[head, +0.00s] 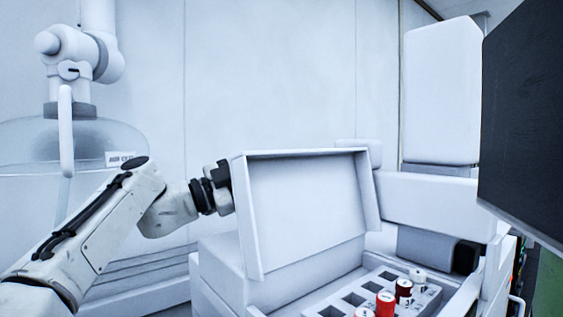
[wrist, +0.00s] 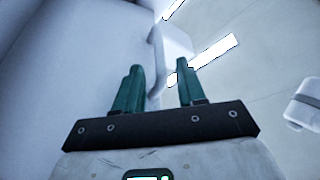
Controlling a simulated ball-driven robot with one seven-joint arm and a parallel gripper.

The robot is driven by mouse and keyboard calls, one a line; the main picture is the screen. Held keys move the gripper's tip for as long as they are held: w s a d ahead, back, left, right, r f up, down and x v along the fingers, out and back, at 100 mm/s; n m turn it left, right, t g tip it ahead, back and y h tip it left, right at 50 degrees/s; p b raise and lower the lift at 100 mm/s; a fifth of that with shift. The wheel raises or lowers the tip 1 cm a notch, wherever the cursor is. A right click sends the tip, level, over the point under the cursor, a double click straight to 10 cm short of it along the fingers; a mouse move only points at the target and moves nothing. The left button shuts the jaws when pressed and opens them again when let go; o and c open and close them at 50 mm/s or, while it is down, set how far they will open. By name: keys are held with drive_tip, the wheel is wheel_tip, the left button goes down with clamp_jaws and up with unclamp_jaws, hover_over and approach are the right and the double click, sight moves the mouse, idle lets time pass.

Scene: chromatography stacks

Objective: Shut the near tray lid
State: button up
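The white near tray lid (head: 305,215) stands open and raised, leaning back, with its shallow rimmed inner face toward the head view. Below it, the tray (head: 318,309) has square slots and several red- and white-capped vials (head: 386,303). My arm reaches in from the left. Its wrist end meets the left edge of the lid in the head view, and the fingers are hidden behind the lid. In the wrist view my gripper (wrist: 158,66) has its two green fingers apart, with nothing clearly held. A pale surface fills the left of that view; I cannot tell whether the fingers touch it.
A white housing (head: 218,262) surrounds the tray, with white blocks (head: 430,203) behind and to the right. A dark panel (head: 522,120) hangs at the far right. A clear dome (head: 70,140) with a white jointed fixture stands at the left.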

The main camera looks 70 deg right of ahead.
drive_tip(key=shift+p+x, duration=0.4)
drive_tip(key=shift+x, duration=1.6)
clamp_jaws()
